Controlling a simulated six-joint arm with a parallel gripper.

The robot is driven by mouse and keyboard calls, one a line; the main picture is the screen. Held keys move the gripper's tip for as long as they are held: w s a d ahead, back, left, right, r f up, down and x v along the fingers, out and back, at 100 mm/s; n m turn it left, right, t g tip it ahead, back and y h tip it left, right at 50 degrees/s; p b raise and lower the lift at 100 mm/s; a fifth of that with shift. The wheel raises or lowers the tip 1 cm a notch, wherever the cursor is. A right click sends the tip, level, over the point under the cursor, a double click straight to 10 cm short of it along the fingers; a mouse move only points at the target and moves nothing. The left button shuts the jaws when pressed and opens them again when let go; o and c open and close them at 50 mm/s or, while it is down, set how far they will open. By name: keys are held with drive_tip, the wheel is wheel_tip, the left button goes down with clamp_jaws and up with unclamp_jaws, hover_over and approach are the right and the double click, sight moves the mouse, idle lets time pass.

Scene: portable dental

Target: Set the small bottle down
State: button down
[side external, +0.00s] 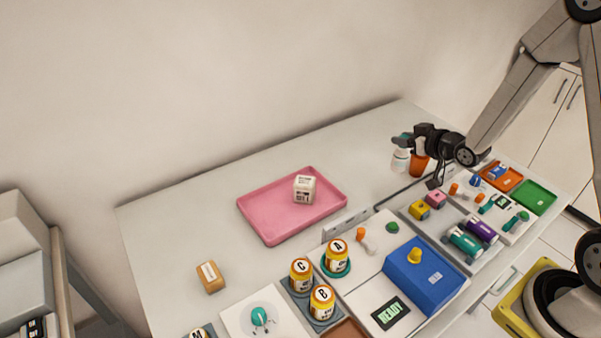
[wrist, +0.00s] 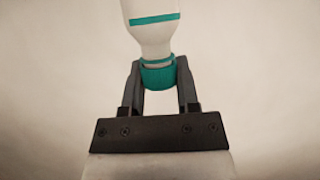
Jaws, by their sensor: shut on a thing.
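The small bottle is white with a teal cap and teal bands; it shows in the side external view (side external: 400,160) at the back right of the table (side external: 180,230). My gripper (side external: 405,139) is shut on its capped end. In the wrist view the two fingers of my gripper (wrist: 160,82) close on either side of the teal cap, and the white bottle (wrist: 152,38) runs out of the top edge. The bottle looks upright, with its base close to the table top; I cannot tell whether it touches.
An orange bottle (side external: 418,165) stands just right of the held bottle. A pink tray (side external: 265,216) with a white box (side external: 304,189) lies to the left. Labelled jars, a blue box (side external: 425,275) and small coloured parts fill the front. The table left of the held bottle is clear.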

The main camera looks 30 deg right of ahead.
drive_tip(key=w+d+f, duration=0.2)
drive_tip(key=w+f, duration=0.6)
drive_tip(key=w, duration=0.4)
drive_tip(key=shift+d+f, duration=0.3)
drive_tip(key=shift+f, duration=0.1)
drive_tip(key=shift+w+f, duration=0.15)
drive_tip(key=shift+f, duration=0.8)
drive_tip(key=shift+w+f, duration=0.1)
drive_tip(key=shift+f, duration=0.8)
drive_tip(key=shift+f, duration=0.15)
drive_tip(key=shift+c, duration=1.7)
unclamp_jaws()
